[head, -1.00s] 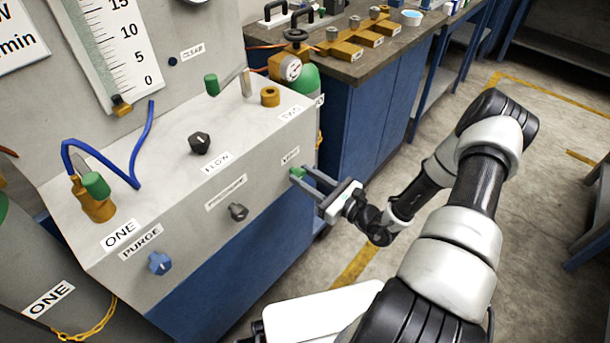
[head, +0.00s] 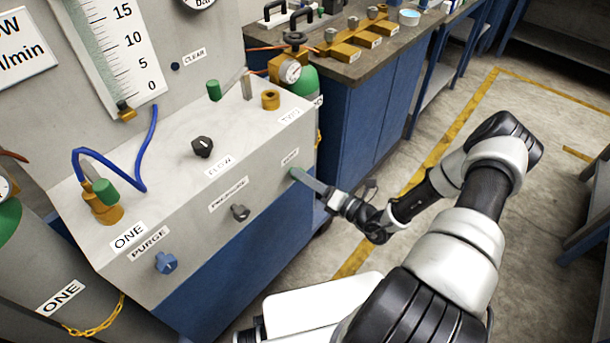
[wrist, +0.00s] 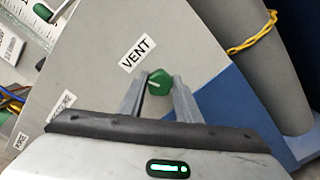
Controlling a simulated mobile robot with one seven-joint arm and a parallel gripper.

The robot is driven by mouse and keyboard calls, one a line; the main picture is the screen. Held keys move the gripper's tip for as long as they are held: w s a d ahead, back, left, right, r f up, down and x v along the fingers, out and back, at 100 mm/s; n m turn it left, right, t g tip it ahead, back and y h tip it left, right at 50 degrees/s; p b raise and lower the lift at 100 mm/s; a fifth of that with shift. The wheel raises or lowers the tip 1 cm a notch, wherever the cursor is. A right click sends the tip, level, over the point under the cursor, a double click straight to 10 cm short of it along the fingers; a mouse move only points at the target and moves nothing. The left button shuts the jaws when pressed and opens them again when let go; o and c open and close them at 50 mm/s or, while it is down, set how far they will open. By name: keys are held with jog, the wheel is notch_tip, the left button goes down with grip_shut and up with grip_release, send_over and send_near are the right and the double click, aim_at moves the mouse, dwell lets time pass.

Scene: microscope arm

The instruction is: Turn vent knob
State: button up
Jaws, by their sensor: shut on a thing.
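The green vent knob (wrist: 160,83) sits on the grey front panel beside the VENT label (wrist: 138,53) in the wrist view. My gripper (wrist: 160,90) is shut on it, one finger on each side. In the head view the knob (head: 294,174) shows at the right end of the panel, partly hidden by my gripper (head: 303,178). There the gripper is turned nearly edge-on, so its two fingers overlap. A white line shows on the knob's face in the wrist view.
Along the same panel are a dark pressure knob (head: 240,212) and a blue purge knob (head: 165,263). A black flow knob (head: 202,147) is on the sloped top. A blue-sided bench (head: 375,115) stands behind. The floor to the right has yellow lines.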

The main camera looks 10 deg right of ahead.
jog(key=shift+f+m, duration=0.1)
jog(key=shift+m, duration=2.1)
jog(key=shift+p, duration=0.3)
jog(key=o, duration=1.1)
jog(key=shift+d, duration=0.1)
jog(key=shift+c, duration=0.2)
jog(key=p+v, duration=0.1)
jog(key=v, duration=1.6)
jog(key=shift+s, duration=0.2)
